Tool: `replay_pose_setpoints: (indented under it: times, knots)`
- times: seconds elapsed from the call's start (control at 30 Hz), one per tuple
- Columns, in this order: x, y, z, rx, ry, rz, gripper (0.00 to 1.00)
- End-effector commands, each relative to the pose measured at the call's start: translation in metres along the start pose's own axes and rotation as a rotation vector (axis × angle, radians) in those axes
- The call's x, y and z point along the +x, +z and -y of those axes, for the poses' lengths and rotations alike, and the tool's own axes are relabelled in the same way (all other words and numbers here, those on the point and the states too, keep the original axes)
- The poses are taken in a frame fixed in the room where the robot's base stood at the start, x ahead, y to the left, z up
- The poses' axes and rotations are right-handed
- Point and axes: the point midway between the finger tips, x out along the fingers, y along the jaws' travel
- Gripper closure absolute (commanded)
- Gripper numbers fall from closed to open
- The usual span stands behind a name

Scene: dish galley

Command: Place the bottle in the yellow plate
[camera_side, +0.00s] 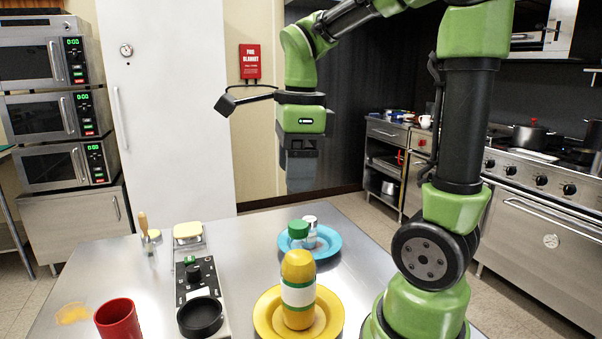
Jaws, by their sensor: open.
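A yellow bottle (298,294) with a white band and green stripes stands upright, appearing to rest in the yellow plate (264,314) at the front of the table. The bottle hides the plate's middle. My gripper (301,188) is open and empty, pointing down in the air well above the table and the bottle. Its fingers look dark grey and nothing shows between them.
Behind, a blue plate (333,242) holds a green-capped container (298,231) and a silver-topped shaker (310,232). A black device with a round cup (200,316) and a red cup (118,319) stand left. A wooden-handled tool (144,225) stands farther back.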

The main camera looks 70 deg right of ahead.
Motion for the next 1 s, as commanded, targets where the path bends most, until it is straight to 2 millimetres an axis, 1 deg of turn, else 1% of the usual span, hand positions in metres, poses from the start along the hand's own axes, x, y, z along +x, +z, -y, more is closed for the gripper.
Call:
replay_pose_setpoints:
  times: [0.03, 0.07, 0.1, 0.17, 0.2, 0.27, 0.3, 0.4, 0.5, 0.6, 0.7, 1.0]
  knots:
    - [-0.004, 0.003, -0.01, -0.158, -0.028, 0.036, 0.34]
    - [-0.006, 0.005, -0.016, -0.271, -0.048, 0.059, 0.34]
    - [-0.009, 0.007, -0.025, -0.434, -0.082, 0.09, 0.34]
    - [-0.013, 0.01, -0.039, -0.691, -0.143, 0.13, 0.34]
    - [-0.015, 0.011, -0.048, -0.862, -0.189, 0.153, 0.34]
    - [-0.018, 0.013, -0.061, -1.112, -0.265, 0.178, 0.34]
    - [-0.019, 0.013, -0.069, -1.269, -0.32, 0.188, 0.34]
    - [-0.021, 0.013, -0.086, -1.616, -0.457, 0.195, 0.34]
    - [-0.022, 0.012, -0.099, -1.873, -0.577, 0.18, 0.34]
    - [-0.022, 0.011, -0.106, -2.031, -0.659, 0.159, 0.34]
    - [-0.022, 0.01, -0.108, -2.106, -0.699, 0.143, 0.34]
    - [-0.022, 0.011, -0.109, -2.121, -0.704, 0.14, 0.34]
